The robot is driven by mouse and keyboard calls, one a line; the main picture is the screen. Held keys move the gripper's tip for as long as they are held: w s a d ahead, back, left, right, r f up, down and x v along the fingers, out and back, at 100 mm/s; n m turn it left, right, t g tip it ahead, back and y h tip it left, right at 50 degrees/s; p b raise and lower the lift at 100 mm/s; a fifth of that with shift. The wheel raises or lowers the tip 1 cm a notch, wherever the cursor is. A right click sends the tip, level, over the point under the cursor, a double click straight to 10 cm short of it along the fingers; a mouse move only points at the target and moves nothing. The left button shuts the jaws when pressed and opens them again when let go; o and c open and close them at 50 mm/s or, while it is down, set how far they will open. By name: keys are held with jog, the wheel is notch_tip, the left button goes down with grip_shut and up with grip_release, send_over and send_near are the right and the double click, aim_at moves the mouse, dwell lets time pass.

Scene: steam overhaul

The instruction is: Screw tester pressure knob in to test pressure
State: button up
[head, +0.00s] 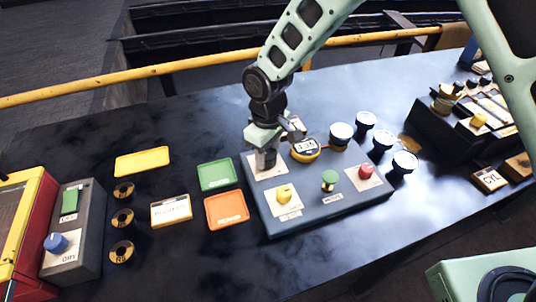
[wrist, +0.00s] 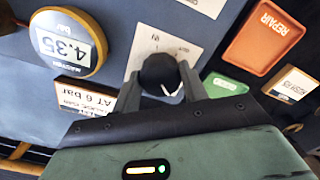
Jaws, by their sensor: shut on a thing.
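The tester (head: 330,218) is a grey sloped box on the dark bench. My gripper (head: 266,160) points down over the tester's far left corner. In the wrist view, my gripper (wrist: 161,88) has one finger on each side of the knob and is shut on it. In the head view the fingers hide the knob. The round yellow-rimmed master gauge (wrist: 68,42) reads 4.35; it also shows in the head view (head: 305,151). A plate beside it (wrist: 84,96) reads "AT 6 bar".
The tester also bears a yellow knob (head: 284,193), a green knob (head: 329,180) and a red knob (head: 366,171). Several round gauges (head: 383,139) stand to its right. Green (head: 217,175), orange (head: 227,209) and yellow (head: 142,161) trays lie left. A yellow rail (head: 150,70) runs behind.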

aim_at(267, 153)
jog(key=shift+m, duration=1)
jog(key=shift+b, duration=0.3)
jog(key=o, duration=1)
notch_tip(267, 153, up, 17)
jog(key=b, duration=0.2)
jog(key=shift+r, duration=0.2)
